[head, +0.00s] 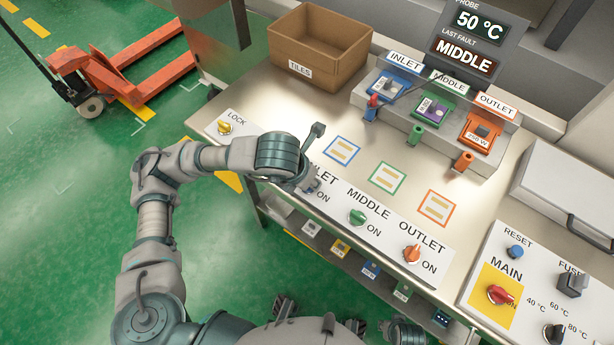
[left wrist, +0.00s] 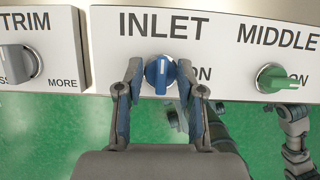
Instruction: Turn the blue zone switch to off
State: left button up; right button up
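The blue zone switch (left wrist: 160,75) is a round knob with a grip bar and a white mark, on the white panel under the label INLET. In the left wrist view its bar stands nearly upright, with the mark at the top and ON to its lower right. My left gripper (left wrist: 159,70) is open, with one finger on each side of the knob and small gaps visible. In the head view my left gripper (head: 307,178) covers the knob. Grey parts of mine show at the right of the left wrist view; I cannot make out the right gripper's state.
The green MIDDLE switch (head: 357,216) and orange OUTLET switch (head: 411,253) are on the same panel to the right. A grey TRIM knob (left wrist: 18,63) is left of the blue one. A MAIN red switch (head: 500,295) is at lower right. A cardboard box (head: 320,50) stands behind.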

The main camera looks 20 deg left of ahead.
pick_arm(q)
jog(key=v, duration=1.1)
jog(key=shift+r, duration=0.4)
jog(key=shift+s+a, duration=0.1)
jog(key=shift+a, duration=0.05)
